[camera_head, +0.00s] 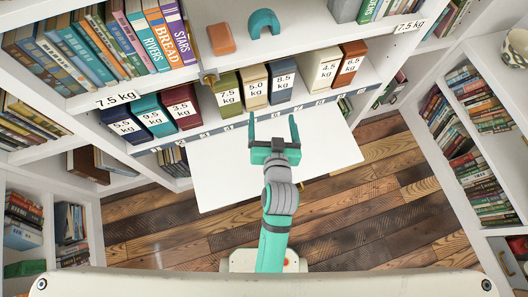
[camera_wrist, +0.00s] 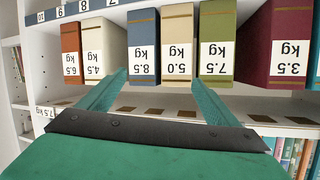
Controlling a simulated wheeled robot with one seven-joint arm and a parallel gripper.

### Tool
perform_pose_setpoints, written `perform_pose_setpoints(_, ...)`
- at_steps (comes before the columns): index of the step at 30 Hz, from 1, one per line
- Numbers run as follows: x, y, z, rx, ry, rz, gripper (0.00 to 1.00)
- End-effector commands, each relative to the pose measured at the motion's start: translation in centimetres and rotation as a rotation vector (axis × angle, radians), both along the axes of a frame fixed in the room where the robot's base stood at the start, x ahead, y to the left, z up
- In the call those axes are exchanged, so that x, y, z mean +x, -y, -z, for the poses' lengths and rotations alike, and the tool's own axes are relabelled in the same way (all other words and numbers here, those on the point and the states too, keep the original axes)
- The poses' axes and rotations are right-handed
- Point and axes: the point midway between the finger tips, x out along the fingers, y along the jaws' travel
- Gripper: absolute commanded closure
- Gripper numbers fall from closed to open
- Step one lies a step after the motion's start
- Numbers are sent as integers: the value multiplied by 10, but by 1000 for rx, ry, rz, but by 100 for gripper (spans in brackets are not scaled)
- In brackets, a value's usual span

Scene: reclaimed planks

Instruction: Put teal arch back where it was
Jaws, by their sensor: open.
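The teal arch (camera_head: 263,23) stands on the upper shelf, to the right of an orange block (camera_head: 220,39). It does not show in the wrist view. My gripper (camera_head: 272,127) is open and empty, in front of the lower row of weight-labelled books and below the arch's shelf. In the wrist view my gripper (camera_wrist: 158,88) has its two teal fingers spread apart, with nothing between them. The fingers point toward the blue 8.5 kg book (camera_wrist: 144,48), the cream 5.0 kg book (camera_wrist: 178,45) and the green 7.5 kg book (camera_wrist: 216,45).
A white pull-out board (camera_head: 225,180) lies beneath my gripper. Upright books (camera_head: 150,40) fill the upper shelf's left side. The upper shelf's front edge (camera_head: 300,52) carries 7.5 kg labels. There is bare shelf to the right of the arch. A patterned pot (camera_head: 516,46) is at far right.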

Motion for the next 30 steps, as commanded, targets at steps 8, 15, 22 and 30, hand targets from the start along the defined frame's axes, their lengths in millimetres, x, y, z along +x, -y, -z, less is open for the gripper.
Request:
perform_pose_setpoints(8,-84,-4,40,-36,10,56,16)
perform_pose_setpoints(15,-160,-10,48,-86,35,65,16)
perform_pose_setpoints(22,-226,-17,38,-129,67,41,16)
perform_pose_setpoints(30,-260,-23,24,-149,94,16,16)
